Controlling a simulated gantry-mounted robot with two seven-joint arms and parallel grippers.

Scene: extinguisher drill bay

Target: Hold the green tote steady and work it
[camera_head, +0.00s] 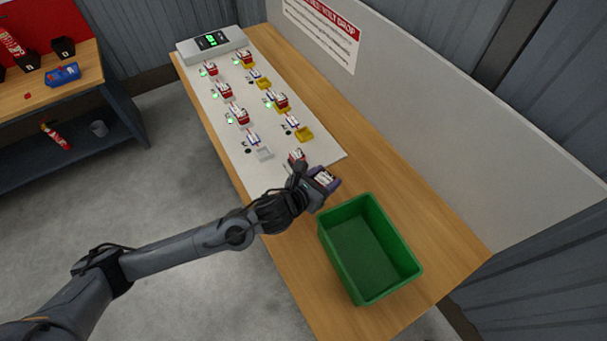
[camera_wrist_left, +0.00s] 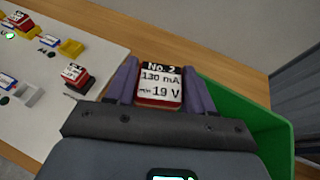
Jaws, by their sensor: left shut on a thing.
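The green tote (camera_head: 358,252) stands open and upright on the wooden bench, and its inside looks empty. In the left wrist view the tote (camera_wrist_left: 262,118) shows at the right, beside my gripper and partly hidden by it. My left gripper (camera_head: 325,180) is just beyond the tote's far left corner in the head view, by the end of the white panel. Its purple fingers (camera_wrist_left: 160,88) are shut on a red block (camera_wrist_left: 159,87) with a label reading "No. 2", "130 mA" and "19 V". My right gripper is not in view.
The white panel (camera_head: 225,120) carries several red labelled blocks, grey and yellow holders and green lights. One red block (camera_head: 297,157) sits close to my gripper. A display box (camera_head: 212,43) is at the far end. A partition (camera_head: 430,120) runs along the bench's right side.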

